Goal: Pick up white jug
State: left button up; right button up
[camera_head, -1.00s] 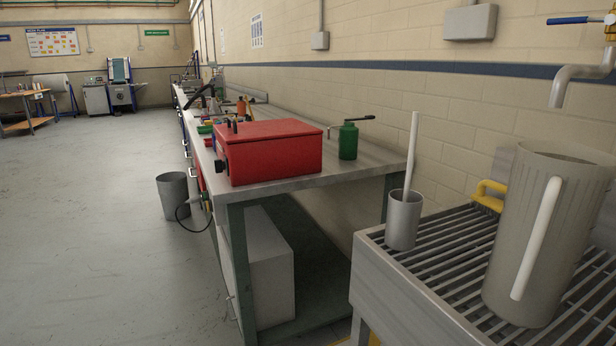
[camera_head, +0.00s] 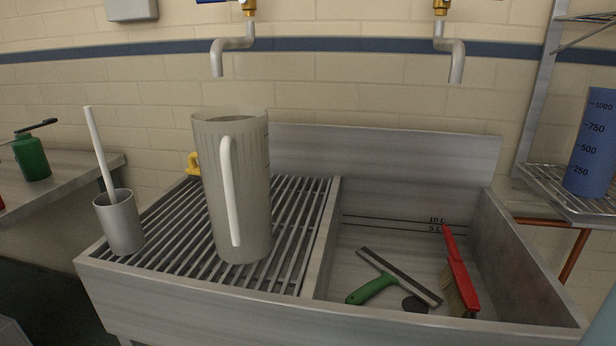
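A tall, ribbed grey-white jug (camera_head: 255,190) with a white handle stands upright on the slatted drain rack (camera_head: 290,240) left of the sink basin. Its handle faces me. It is the only jug-shaped thing in view that is near white. Neither of my grippers shows in the head view.
A grey cup (camera_head: 122,225) holding a white rod stands left of the jug on the rack. A yellow item (camera_head: 193,163) lies behind the jug. The basin holds a green-handled squeegee (camera_head: 375,287) and a red brush (camera_head: 459,270). Two taps (camera_head: 232,43) hang above. A blue measuring container (camera_head: 592,150) stands on a right shelf.

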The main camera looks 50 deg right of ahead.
aim_at(232, 141)
jog(key=l+z, duration=0.2)
jog(key=z, duration=0.3)
jog(key=l+z, duration=0.15)
jog(key=z, duration=0.3)
jog(key=k+u, duration=0.35)
jog(key=u, duration=0.15)
jog(key=k+u, duration=0.45)
jog(key=i+j, duration=0.05)
jog(key=i, duration=0.05)
